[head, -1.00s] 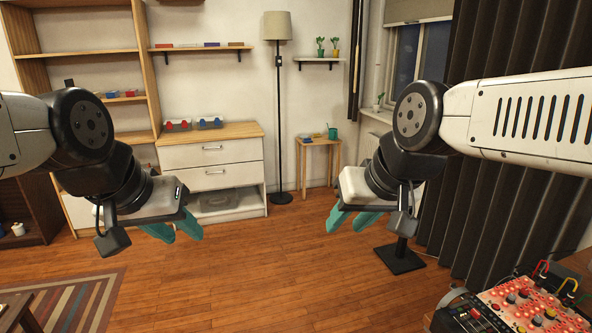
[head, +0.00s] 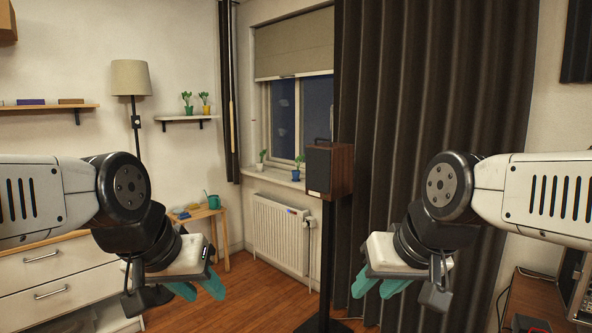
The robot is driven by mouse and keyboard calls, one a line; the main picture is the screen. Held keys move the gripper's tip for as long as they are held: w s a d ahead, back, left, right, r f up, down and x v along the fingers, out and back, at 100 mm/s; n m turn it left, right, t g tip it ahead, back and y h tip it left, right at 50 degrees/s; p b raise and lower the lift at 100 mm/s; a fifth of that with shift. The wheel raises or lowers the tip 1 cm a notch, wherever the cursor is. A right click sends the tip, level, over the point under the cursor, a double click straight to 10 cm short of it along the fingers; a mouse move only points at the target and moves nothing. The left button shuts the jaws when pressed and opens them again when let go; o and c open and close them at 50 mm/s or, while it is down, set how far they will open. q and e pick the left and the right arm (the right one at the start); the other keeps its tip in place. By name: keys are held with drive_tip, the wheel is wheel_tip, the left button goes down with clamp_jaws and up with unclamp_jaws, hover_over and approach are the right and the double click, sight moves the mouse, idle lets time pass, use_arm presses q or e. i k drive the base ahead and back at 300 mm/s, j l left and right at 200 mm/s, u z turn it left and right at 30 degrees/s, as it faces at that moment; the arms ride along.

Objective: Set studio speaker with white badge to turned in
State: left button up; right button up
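A studio speaker (head: 318,171) with a dark front and brown wooden side stands upright on a tall black stand (head: 327,250), in front of the dark curtain. A small pale mark shows low on its front; I cannot tell for sure that it is a white badge. My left gripper (head: 196,288) is at the lower left with teal fingers, empty and well apart from the speaker. My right gripper (head: 380,286) is at the lower right, also empty, lower than the speaker and nearer to me. The gap between each pair of fingers is hard to judge.
A radiator (head: 279,234) is under the window (head: 297,115), left of the speaker stand. A small wooden table (head: 199,214) and a drawer unit (head: 55,275) are at the left. Equipment on a wooden desk (head: 536,301) is at the lower right. Some floor is clear in the middle.

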sight(329, 165)
drive_tip(key=i+j+z, duration=0.25)
drive_tip(key=i, duration=0.2)
drive_tip(key=i+j+z, duration=0.25)
drive_tip(key=i, duration=0.75)
